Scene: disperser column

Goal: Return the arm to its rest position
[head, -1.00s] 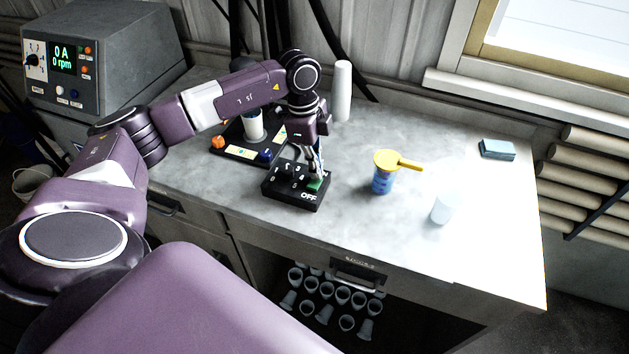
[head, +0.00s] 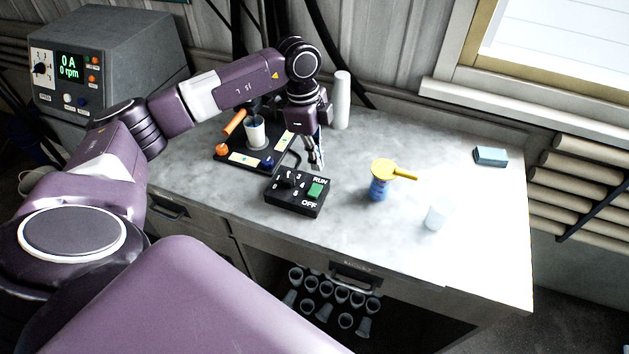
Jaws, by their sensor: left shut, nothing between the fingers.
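My left arm reaches in from the left over the counter. My left gripper (head: 319,166) points down, shut and empty, just above and behind the black switch box (head: 292,204). A gap shows between the fingertips and the box. The box has a green switch (head: 316,190) between the words RUN and OFF, now in full view. My right gripper is not in view.
Behind the box stands a black disperser base (head: 232,154) with a white cup (head: 254,131). The control unit (head: 106,62) reads 0 A, 0 rpm.

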